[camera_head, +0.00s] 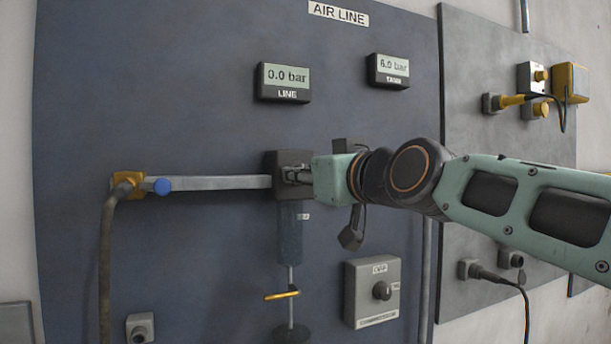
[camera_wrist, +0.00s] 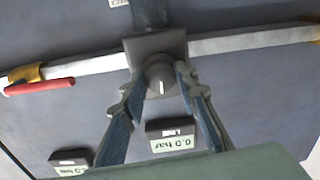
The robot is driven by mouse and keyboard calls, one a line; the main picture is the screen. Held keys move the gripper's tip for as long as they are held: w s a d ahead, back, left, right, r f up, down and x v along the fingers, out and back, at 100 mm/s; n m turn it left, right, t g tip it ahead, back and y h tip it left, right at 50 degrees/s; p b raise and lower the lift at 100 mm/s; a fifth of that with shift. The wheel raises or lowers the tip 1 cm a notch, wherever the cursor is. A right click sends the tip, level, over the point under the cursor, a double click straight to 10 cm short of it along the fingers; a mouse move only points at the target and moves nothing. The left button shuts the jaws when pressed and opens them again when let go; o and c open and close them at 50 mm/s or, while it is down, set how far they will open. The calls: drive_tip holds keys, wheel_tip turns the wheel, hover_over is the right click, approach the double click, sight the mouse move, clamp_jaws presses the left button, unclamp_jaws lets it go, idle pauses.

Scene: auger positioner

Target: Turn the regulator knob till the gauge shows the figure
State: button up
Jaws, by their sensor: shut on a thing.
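The regulator (camera_head: 289,160) is a dark block in the grey pipe on the blue panel. Its round grey knob (camera_wrist: 159,76) has a white pointer mark; in the head view my gripper hides it. My gripper (camera_head: 300,176) is at the regulator's front. In the wrist view my gripper (camera_wrist: 156,84) has one finger on each side of the knob and is shut on it. The LINE gauge (camera_head: 285,82) reads 0.0 bar. It also shows upside down in the wrist view (camera_wrist: 172,138). A small white tag (camera_head: 304,217) below the regulator is too small to read surely.
The TANK gauge (camera_head: 389,70) at upper right reads 6.0 bar. A red handle (camera_wrist: 40,87) shows in the wrist view. A grey box with a black knob (camera_head: 372,292) is below my arm.

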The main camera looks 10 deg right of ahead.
drive_tip(key=m+b, duration=0.3)
drive_tip(key=shift+f+m, duration=0.2)
drive_tip(key=shift+m, duration=0.1)
drive_tip(key=m+b, duration=0.2)
drive_tip(key=m, duration=0.3)
drive_tip(key=shift+r+m, duration=0.1)
drive_tip(key=shift+m, duration=0.2)
drive_tip(key=shift+c, duration=0.2)
drive_tip(key=m, duration=1)
drive_tip(key=shift+r+t, duration=0.15)
drive_tip(key=shift+t, duration=0.15)
drive_tip(key=shift+d+m, duration=0.1)
drive_tip(key=shift+m, duration=0.2)
drive_tip(key=o, duration=1.2)
drive_tip(key=shift+w, duration=0.1)
drive_tip(key=shift+c, duration=0.2)
